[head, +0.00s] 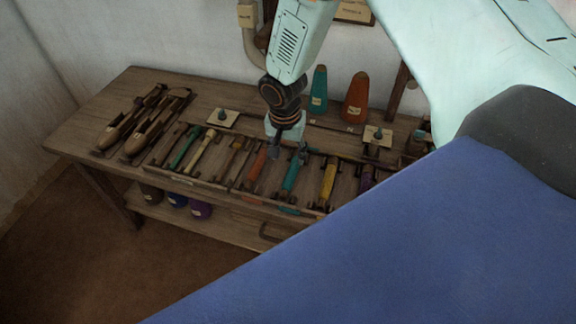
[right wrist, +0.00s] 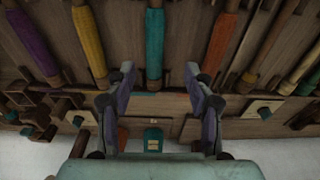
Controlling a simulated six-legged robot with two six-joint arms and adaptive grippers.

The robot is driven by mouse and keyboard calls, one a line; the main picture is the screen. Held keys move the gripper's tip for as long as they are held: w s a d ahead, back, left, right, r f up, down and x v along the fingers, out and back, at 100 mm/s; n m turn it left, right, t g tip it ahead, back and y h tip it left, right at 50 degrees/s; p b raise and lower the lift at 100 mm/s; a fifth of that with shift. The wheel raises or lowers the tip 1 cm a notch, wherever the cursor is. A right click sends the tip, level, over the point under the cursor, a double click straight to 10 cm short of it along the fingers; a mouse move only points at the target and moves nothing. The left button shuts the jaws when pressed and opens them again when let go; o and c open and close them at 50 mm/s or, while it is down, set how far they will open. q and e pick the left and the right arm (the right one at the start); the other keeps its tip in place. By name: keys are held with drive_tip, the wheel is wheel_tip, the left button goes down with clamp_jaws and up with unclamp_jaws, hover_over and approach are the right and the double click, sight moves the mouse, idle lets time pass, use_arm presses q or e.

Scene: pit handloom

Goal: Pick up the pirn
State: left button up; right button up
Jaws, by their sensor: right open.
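Several pirns wound in different colours lie side by side in a wooden rack on the bench. A teal pirn (head: 291,174) lies between an orange-red pirn (head: 256,165) and a yellow pirn (head: 328,180). My right gripper (head: 288,153) points down over the back end of the teal pirn. In the right wrist view my right gripper (right wrist: 157,82) is open and empty. The teal pirn (right wrist: 155,42) runs up the picture in line with the gap between its fingers. The orange-red pirn (right wrist: 221,38) and the yellow pirn (right wrist: 88,40) lie to either side. My left gripper is out of view.
Dark wooden shuttles (head: 143,124) lie at the bench's left end. A teal cone (head: 319,90) and an orange cone (head: 355,99) stand at the back. Small labelled blocks (head: 222,118) sit behind the rack. Neighbouring pirns are close together. Dark pots (head: 200,209) stand on the lower shelf.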

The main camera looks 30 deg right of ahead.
sight(292, 171)
drive_tip(key=shift+s+a+f, duration=0.1)
drive_tip(key=shift+s+a, duration=0.05)
drive_tip(key=shift+s, duration=0.05)
drive_tip(key=shift+f, duration=0.35)
drive_tip(key=f, duration=0.2)
drive_tip(key=d+f+b, duration=0.1)
drive_tip(key=f, duration=0.2)
drive_tip(key=shift+w+d+f+b, duration=0.1)
drive_tip(key=shift+d+f+b, duration=0.1)
drive_tip(key=shift+f+b, duration=0.15)
drive_tip(key=shift+f, duration=0.5)
drive_tip(key=shift+w+d+f, duration=0.15)
drive_tip(key=c, duration=0.8)
clamp_jaws()
